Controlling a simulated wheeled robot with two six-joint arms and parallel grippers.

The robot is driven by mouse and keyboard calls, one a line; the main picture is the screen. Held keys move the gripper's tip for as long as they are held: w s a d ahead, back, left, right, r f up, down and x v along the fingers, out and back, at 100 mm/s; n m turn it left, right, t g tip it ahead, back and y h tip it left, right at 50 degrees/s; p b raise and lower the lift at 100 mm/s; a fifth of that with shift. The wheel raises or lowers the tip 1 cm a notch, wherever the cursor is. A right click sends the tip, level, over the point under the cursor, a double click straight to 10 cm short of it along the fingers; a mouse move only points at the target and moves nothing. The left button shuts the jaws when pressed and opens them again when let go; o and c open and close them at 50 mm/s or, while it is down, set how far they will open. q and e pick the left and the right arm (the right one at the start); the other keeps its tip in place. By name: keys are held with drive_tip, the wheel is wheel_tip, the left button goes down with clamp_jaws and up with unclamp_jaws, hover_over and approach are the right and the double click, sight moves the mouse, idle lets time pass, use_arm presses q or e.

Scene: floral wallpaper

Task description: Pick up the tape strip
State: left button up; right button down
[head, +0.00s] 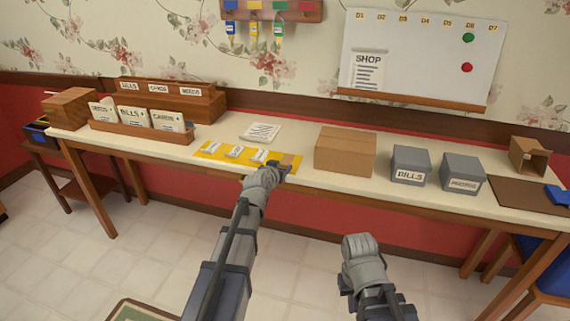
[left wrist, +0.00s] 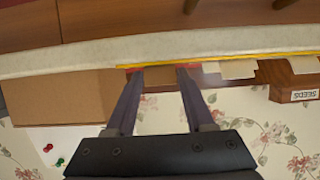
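The tape strip looks to be the small brown piece (head: 287,159) at the right end of a yellow mat (head: 208,153) on the long table. My left gripper (head: 280,174) is at the table's front edge, just in front of this piece and partly covering it. In the left wrist view, which is upside down, the left fingers (left wrist: 160,70) are apart, with a brown patch (left wrist: 160,82) showing between them. I cannot tell whether they touch it. My right gripper (head: 360,248) hangs in front of the table, away from everything; its fingers cannot be made out.
Several white packets (head: 235,151) lie on the mat. Behind it is a paper stack (head: 262,132). A cardboard box (head: 345,152) stands close to the right, then grey boxes (head: 410,166). A seed-packet rack (head: 140,130) stands left. The front table edge (head: 330,187) is close below the left gripper.

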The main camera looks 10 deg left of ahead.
use_arm(q)
clamp_jaws()
idle(0.3)
wheel_tip(320, 180, up, 10)
drive_tip(key=p, duration=1)
drive_tip(key=shift+a, duration=0.1)
